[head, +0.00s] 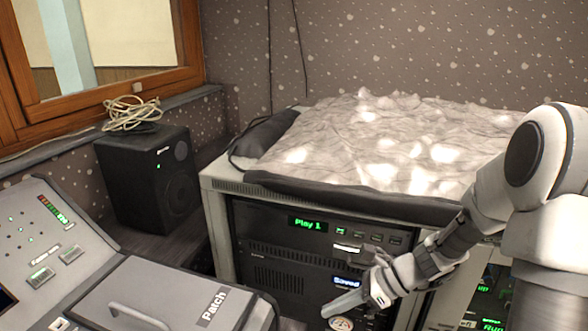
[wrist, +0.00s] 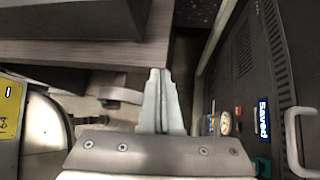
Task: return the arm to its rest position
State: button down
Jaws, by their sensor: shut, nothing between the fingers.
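My gripper (head: 345,303) is at the lower middle of the head view, at the end of my white and grey arm, which reaches in from the right. It is in front of the rack unit with the blue "Saved" display. In the wrist view my gripper (wrist: 162,85) points up the picture with its two grey fingers together and nothing between them. The rack unit (wrist: 245,70) with its lit "Saved" label stands close to the right of the fingers.
A rack (head: 290,270) with a padded, rumpled cover (head: 390,140) stands behind the arm. A black speaker (head: 150,180) with a coiled cable (head: 133,113) on top is at the left. A console (head: 40,240) and a "Patch" box (head: 180,295) fill the lower left.

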jog(key=s+d+r+n+t+h, duration=0.2)
jog(key=s+r+n+h, duration=0.2)
jog(key=r+n, duration=0.4)
jog(key=s+d+r+n+t+h, duration=0.1)
jog(key=s+d+r+n+h, duration=0.25)
jog(key=r+n, duration=0.45)
jog(key=s+r+n+t+h, duration=0.2)
jog(key=s+r+n+h, duration=0.15)
jog(key=s+n, duration=0.4)
notch_tip(320, 180, up, 15)
jog(key=m+y+p, duration=0.1)
jog(key=m+p, duration=0.1)
jog(key=p, duration=1.4)
jog(key=shift+s+d, duration=0.15)
jog(key=shift+s, duration=0.3)
jog(key=shift+d, duration=0.1)
